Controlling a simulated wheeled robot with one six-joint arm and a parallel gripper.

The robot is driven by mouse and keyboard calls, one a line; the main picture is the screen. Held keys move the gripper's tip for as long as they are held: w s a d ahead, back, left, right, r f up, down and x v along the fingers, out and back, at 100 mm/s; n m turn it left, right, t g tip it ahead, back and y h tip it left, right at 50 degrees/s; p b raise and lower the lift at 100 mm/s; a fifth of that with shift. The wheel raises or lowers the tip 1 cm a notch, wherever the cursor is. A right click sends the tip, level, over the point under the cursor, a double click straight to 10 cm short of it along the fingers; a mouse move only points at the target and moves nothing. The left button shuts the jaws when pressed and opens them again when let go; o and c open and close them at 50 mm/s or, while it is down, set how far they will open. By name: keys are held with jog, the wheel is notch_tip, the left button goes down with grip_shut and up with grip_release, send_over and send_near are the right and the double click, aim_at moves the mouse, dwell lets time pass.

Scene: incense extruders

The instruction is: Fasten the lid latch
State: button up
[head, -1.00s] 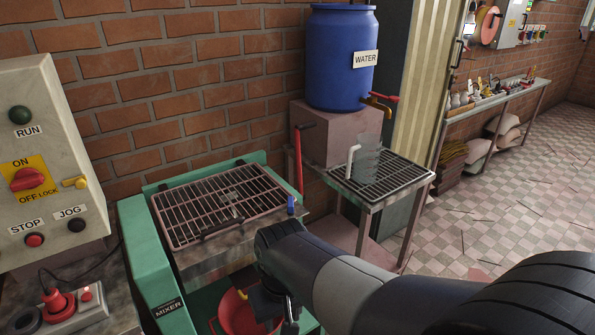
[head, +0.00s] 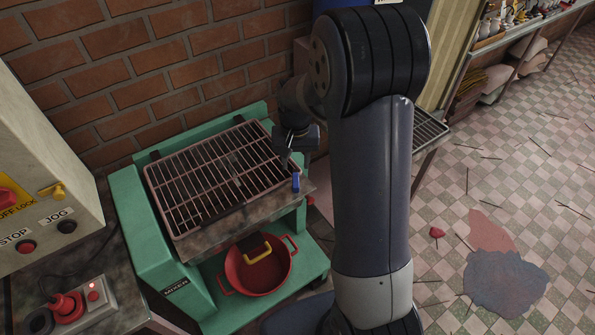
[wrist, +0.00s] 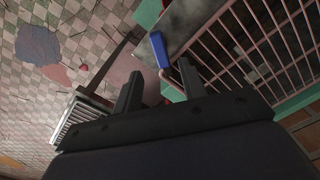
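My gripper (head: 289,156) is above the lid's right side, a little behind the lever. In the wrist view my gripper (wrist: 161,88) is open and empty, with the blue grip beyond its two fingertips, apart from them.
A red pot (head: 258,270) with a yellow handle sits on the green mixer frame (head: 139,232) below the trough. A control box (head: 45,150) and a red plug on a socket (head: 68,305) are at left. A brick wall stands behind; the tiled floor is open at right.

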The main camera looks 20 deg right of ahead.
aim_at(296, 179)
notch_tip(296, 179, down, 7)
jog(key=shift+f+p, duration=0.2)
jog(key=shift+p, duration=0.3)
grip_shut()
